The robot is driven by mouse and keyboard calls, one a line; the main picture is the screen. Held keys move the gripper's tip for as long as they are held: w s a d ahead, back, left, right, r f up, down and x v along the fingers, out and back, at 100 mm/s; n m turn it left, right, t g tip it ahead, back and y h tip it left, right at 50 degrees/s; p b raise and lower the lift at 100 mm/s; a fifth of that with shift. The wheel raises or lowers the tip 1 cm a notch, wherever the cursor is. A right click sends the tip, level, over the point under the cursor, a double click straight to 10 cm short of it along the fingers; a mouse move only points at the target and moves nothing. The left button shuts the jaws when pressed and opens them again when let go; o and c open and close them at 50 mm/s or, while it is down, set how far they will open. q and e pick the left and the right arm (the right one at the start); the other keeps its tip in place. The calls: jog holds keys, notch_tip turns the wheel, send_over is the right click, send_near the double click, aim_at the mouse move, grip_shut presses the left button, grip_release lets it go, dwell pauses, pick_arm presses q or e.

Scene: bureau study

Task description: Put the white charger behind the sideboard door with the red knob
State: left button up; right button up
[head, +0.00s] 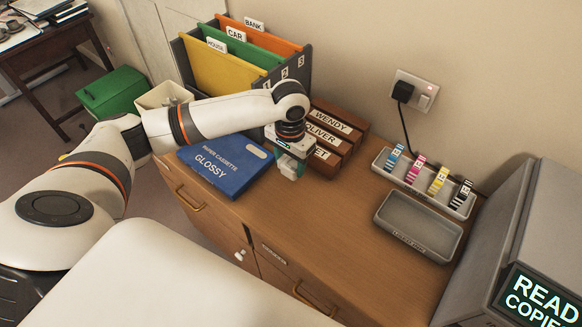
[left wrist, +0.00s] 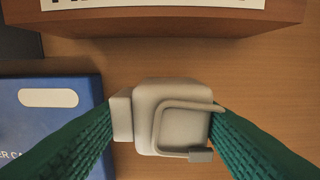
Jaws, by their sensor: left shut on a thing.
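The white charger (head: 289,172) is a small blocky plug with its cable folded against it. It fills the middle of the left wrist view (left wrist: 172,115). My left gripper (head: 291,158) points down over the sideboard top (head: 300,215), its green fingers closed on both sides of the charger. I cannot tell whether the charger still touches the wood. The sideboard front shows brass-coloured handles and a pale knob (head: 240,255). I see no red knob; much of the front is hidden by my own body. My right gripper is not in view.
A blue paper cassette (head: 225,165) lies left of the charger, and wooden name boxes (head: 334,142) stand just behind it. A grey empty tray (head: 418,225), a tray of coloured cartridges (head: 424,183) and a copier (head: 540,230) are to the right. The middle top is clear.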

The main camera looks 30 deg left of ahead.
aim_at(290, 170)
pick_arm(q)
jog(key=shift+f, duration=1.65)
jog(key=o, duration=1)
jog(key=shift+f, duration=0.1)
